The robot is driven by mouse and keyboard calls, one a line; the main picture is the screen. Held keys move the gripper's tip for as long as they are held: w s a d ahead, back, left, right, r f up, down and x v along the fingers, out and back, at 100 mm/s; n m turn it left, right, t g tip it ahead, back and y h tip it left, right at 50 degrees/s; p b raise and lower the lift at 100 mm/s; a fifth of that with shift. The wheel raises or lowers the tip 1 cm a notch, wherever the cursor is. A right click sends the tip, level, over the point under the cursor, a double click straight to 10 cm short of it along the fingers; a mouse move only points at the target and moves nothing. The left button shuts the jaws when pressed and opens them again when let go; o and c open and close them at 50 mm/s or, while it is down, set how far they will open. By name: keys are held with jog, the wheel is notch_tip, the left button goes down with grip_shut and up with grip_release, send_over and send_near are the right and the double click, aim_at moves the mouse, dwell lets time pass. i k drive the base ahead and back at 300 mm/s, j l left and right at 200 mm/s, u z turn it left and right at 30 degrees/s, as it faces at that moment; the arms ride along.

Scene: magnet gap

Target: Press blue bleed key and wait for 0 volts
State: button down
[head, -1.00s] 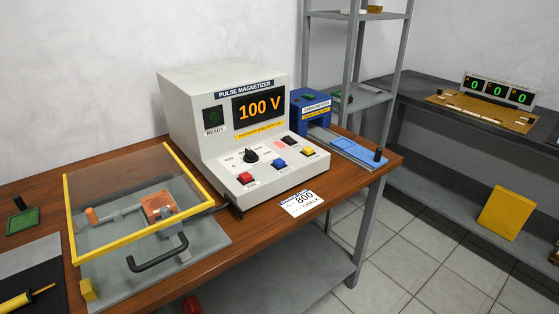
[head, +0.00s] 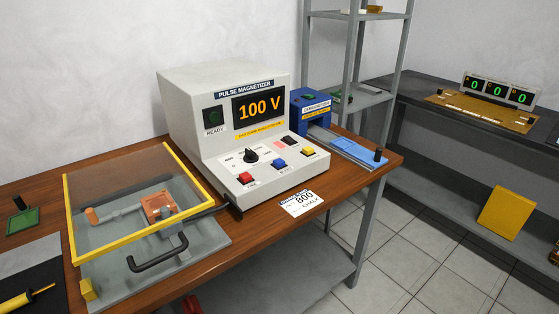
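The pulse magnetizer (head: 190,115) stands on the wooden bench, and its orange display (head: 259,107) reads 100 V. On its sloped panel are a red key (head: 245,178), a blue key (head: 279,163) and a yellow key (head: 307,152), with a black knob (head: 250,156) above them. The small lettering under the keys is too small to read surely. The ready lamp (head: 213,116) is dark green. My gripper is not in view, and nothing touches the blue key.
A yellow-framed clear cover (head: 68,205) with a black handle (head: 158,252) is over a copper-coloured fixture left of the magnetizer. A card marked 800 (head: 302,203) lies in front. A blue demagnetizer (head: 311,106) stands to the right. A rear bench holds green displays (head: 497,90) showing zeros.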

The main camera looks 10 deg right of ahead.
aim_at(278, 162)
jog(key=i+l+u, duration=0.1)
jog(key=l, duration=0.2)
jog(key=i+l, duration=0.15)
jog(key=l, duration=0.2)
jog(key=i+l+u, duration=0.15)
jog(key=l, duration=0.5)
jog(key=i+u, duration=0.05)
